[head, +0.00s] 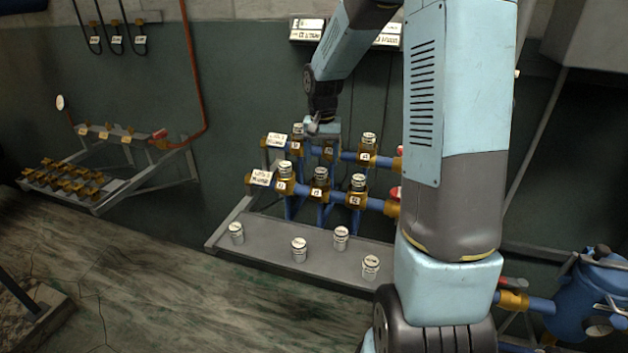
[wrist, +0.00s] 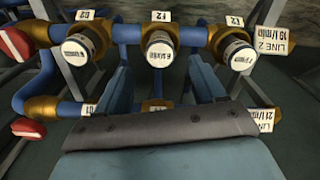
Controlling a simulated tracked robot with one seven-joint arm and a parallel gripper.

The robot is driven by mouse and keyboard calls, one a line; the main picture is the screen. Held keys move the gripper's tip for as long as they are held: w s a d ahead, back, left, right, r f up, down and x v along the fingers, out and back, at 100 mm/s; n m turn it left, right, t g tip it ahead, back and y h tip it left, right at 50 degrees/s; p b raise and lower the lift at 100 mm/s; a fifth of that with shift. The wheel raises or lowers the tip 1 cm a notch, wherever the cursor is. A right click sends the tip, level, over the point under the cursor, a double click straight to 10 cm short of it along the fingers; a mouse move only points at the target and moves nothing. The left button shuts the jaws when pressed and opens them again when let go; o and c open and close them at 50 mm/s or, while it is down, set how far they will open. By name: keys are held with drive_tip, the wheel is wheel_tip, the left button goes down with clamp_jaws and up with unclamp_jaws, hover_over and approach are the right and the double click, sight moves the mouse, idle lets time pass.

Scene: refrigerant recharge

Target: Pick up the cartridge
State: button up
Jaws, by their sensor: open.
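My gripper (head: 322,128) is open at the upper row of the valve rack. In the wrist view its two fingers (wrist: 160,82) stand apart, with a brass socket (wrist: 154,106) showing between them. Whether a cartridge sits in that socket is hidden by my gripper. White-capped cartridges stand in the sockets: left (head: 298,132) and right (head: 369,140) in the upper row, and left (head: 284,170), middle (head: 320,172) and right (head: 358,182) in the lower row. The lower middle one also shows in the wrist view (wrist: 159,52), beyond the fingertips. The task names no particular cartridge.
Several loose cartridges (head: 299,250) stand on the grey shelf (head: 265,228) in front of the rack. Blue pipes (head: 340,202), red handles (wrist: 28,128) and line labels (wrist: 272,42) surround the sockets. A second rack (head: 95,170) stands at left, a blue tank (head: 590,295) at right.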

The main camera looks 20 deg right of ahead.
sight(321, 169)
wheel_tip(321, 169, down, 5)
drive_tip(key=shift+s+a+r, duration=0.1)
drive_tip(key=shift+a, duration=0.05)
drive_tip(key=shift+c, duration=0.2)
drive_tip(key=c, duration=1.1)
drive_tip(key=shift+r, duration=0.15)
drive_tip(key=shift+c, duration=0.2)
